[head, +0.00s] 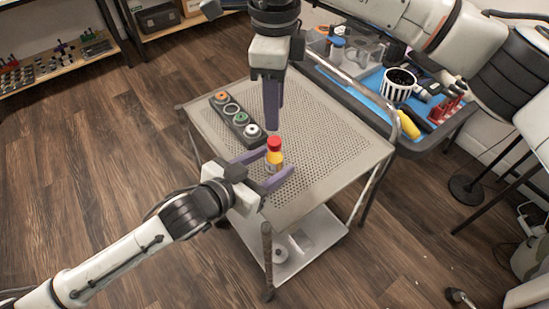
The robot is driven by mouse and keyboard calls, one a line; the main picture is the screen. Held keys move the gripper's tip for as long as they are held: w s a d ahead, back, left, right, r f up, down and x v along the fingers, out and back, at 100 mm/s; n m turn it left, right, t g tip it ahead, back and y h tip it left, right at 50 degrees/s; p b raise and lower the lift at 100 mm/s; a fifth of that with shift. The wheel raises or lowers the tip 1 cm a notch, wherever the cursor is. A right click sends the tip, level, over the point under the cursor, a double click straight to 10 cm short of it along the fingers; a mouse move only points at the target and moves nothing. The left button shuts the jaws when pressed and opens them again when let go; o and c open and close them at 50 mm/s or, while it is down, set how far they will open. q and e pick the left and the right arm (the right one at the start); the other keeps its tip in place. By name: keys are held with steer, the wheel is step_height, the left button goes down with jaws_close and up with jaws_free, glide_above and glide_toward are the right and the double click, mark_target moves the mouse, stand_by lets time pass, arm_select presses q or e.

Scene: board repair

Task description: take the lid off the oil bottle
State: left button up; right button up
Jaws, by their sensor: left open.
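The oil bottle (274,163) is small and yellow with a red lid (274,143) on top. It stands upright on the perforated top of the metal cart (330,150). My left gripper (279,161) reaches in from the lower left, open, with one purple finger on each side of the bottle. Whether either finger touches it I cannot tell. My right gripper (272,127) points down from above, its fingertips just above the red lid. Its fingers overlap in this view, so their opening is hidden.
A dark holder (237,120) with several round rings lies on the cart behind the bottle. A blue-lined tray table (370,98) with a striped cup (398,87) and tools stands to the right. The cart's right half is clear.

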arm_select(q)
steer(key=shift+x, duration=0.9)
steer(key=shift+c, duration=0.5)
